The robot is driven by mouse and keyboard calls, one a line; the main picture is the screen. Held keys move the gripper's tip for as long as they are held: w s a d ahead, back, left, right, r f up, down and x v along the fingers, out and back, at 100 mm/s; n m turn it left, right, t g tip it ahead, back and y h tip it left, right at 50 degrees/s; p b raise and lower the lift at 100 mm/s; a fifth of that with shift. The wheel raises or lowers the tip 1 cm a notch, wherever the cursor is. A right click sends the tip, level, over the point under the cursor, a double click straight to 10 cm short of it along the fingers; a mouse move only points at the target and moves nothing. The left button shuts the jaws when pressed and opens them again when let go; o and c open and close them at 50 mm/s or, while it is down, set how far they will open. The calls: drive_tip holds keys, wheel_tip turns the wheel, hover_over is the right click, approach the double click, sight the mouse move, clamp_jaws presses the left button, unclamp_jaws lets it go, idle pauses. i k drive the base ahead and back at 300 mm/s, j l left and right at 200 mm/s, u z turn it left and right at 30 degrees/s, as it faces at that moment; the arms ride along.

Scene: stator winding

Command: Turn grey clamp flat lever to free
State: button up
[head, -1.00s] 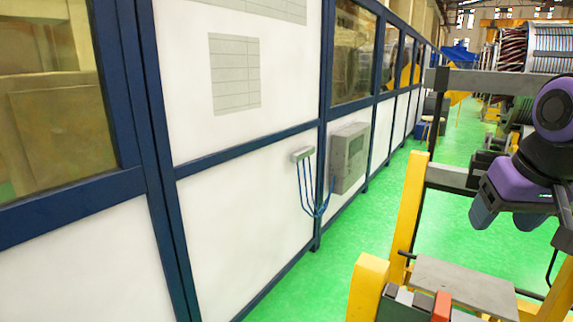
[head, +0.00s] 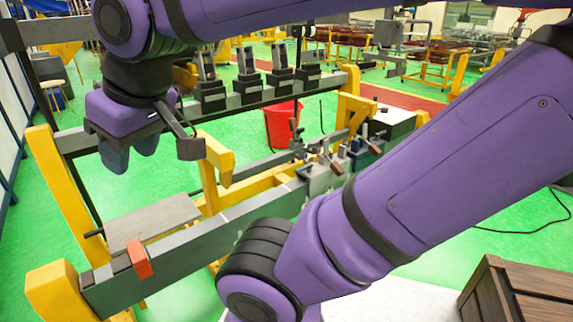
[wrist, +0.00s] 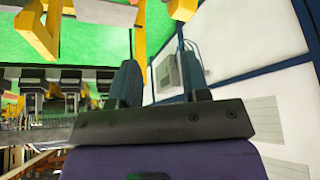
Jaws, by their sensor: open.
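A cluster of clamps (head: 322,176) with small levers sits on the grey beam of the yellow frame, right of the middle in the head view. They look grey and dark, some with brownish handle ends. I cannot tell for sure which one is the grey clamp or how its flat lever is set. My gripper (head: 132,160) hangs at the left of the head view, fingers down, well left of these clamps. It is open and empty. Its two dark fingers (wrist: 160,78) stand apart in the wrist view, with nothing between them.
A row of dark upright holders (head: 246,78) stands on the rear beam. A grey plate (head: 152,222) lies inside the frame. A red bucket (head: 281,126) stands behind. A wooden crate (head: 497,295) is at lower right.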

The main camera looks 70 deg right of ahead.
sight(309, 167)
drive_tip(key=z, duration=2.05)
drive_tip(key=i+j+z, duration=0.2)
drive_tip(key=i+j, duration=0.2)
drive_tip(key=i, duration=0.1)
